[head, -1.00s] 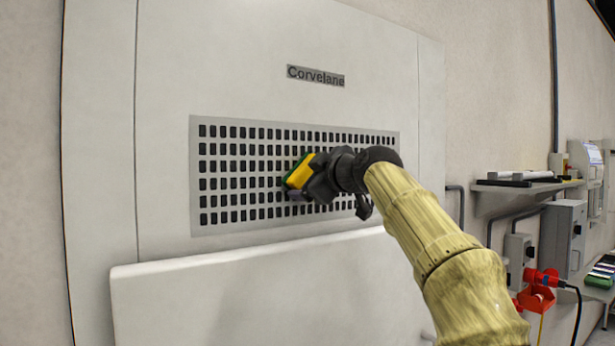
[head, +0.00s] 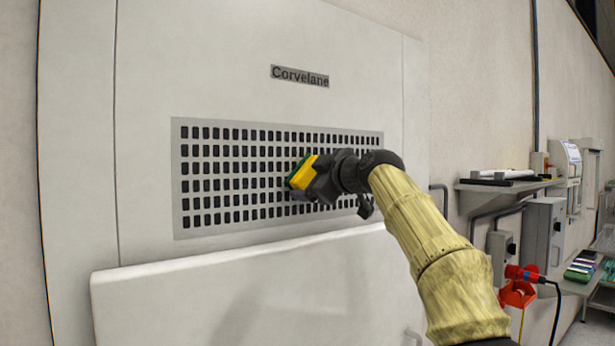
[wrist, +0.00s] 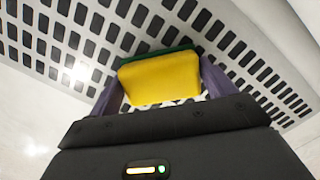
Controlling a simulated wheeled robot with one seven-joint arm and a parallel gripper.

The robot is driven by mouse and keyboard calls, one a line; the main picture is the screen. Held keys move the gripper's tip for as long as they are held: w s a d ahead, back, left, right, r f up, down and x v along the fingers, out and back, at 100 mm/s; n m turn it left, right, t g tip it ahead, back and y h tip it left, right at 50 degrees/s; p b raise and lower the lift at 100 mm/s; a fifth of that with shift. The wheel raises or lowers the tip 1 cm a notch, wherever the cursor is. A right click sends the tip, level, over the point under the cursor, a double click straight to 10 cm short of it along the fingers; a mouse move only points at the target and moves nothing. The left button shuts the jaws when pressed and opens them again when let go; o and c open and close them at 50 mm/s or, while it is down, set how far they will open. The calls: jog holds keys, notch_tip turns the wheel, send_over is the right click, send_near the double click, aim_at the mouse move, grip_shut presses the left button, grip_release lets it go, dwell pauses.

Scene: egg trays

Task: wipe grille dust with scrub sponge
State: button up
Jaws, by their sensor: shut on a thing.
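The grille (head: 197,225) is a grey perforated panel with rows of dark slots, set in a white cabinet front. My gripper (head: 310,184) is in front of the grille's middle-right part. It is shut on a yellow scrub sponge (head: 301,172) with a dark green scouring side. In the wrist view the sponge (wrist: 160,78) sits between the two purple-grey fingers, green side toward the grille (wrist: 62,52). The green side is close to the slots; whether it touches them I cannot tell. I can make out no clear dust on the slots.
A white sloped panel (head: 190,290) juts out below the grille. A label reading "Corvelane" (head: 300,76) is above it. At the right are a wall shelf (head: 510,186), grey boxes (head: 543,240) and a red plug fitting (head: 517,292).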

jog(key=shift+w+d, duration=0.45)
jog(key=shift+d, duration=0.2)
jog(key=shift+w+d+p, duration=0.4)
jog(key=shift+w+d, duration=0.1)
jog(key=shift+d, duration=0.25)
jog(key=shift+w+d+p, duration=0.4)
jog(key=shift+w+d, duration=0.05)
jog(key=shift+d, duration=0.25)
jog(key=w+d+p, duration=0.1)
jog(key=w+d, duration=0.1)
jog(key=d, duration=0.1)
jog(key=shift+p, duration=0.4)
jog(key=shift+f+b+v, duration=0.15)
jog(key=shift+b+v, duration=0.95)
jog(key=shift+v, duration=0.35)
jog(key=shift+f+b+v, duration=0.1)
jog(key=shift+b+v, duration=0.95)
jog(key=shift+v, duration=0.4)
